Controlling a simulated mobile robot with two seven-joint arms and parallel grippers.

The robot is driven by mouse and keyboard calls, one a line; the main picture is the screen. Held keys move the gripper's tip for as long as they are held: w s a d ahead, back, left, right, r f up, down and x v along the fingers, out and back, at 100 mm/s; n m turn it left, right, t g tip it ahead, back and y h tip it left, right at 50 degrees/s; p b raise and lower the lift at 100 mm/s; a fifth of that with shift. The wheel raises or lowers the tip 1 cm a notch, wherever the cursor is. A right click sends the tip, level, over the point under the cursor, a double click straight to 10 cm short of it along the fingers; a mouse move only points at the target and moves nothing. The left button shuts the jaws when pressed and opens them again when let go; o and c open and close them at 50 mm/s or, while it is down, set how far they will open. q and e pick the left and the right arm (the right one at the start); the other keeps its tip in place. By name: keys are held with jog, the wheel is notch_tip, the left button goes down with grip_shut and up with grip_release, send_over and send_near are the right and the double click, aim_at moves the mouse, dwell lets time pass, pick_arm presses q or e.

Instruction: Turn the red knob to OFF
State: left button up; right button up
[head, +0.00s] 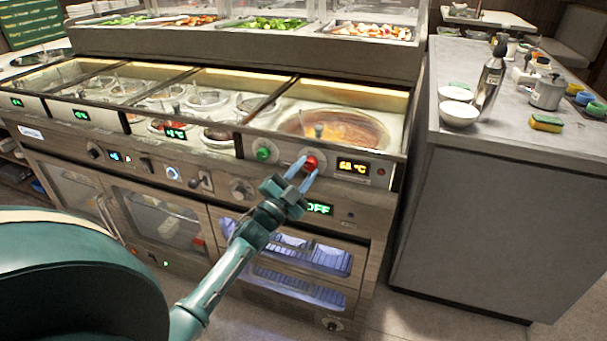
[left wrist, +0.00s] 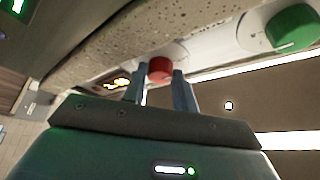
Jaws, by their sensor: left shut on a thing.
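The red knob (head: 311,164) is on the front panel of the sauce-well counter, between a green knob (head: 263,154) and a lit display (head: 353,167) that appears to read 68 °C. My left gripper (head: 303,170) reaches it from the front, with its blue fingers on either side, shut on the knob. In the left wrist view the red knob (left wrist: 160,69) sits between the two fingertips (left wrist: 160,80), and the green knob (left wrist: 292,28) is at the upper right. The knob's pointer mark cannot be made out. My right gripper is not in view.
A green "OFF" display (head: 319,209) sits below the red knob. A sauce well (head: 335,125) is open above the panel. A grey side counter (head: 500,190) stands at the right with bowls (head: 459,112), a bottle (head: 490,75) and a sponge (head: 546,123).

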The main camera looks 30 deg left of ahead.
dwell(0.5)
pick_arm(q)
jog(key=o, duration=1)
jog(key=v, duration=1.3)
jog(key=shift+f, duration=0.1)
jog(key=shift+d, duration=0.1)
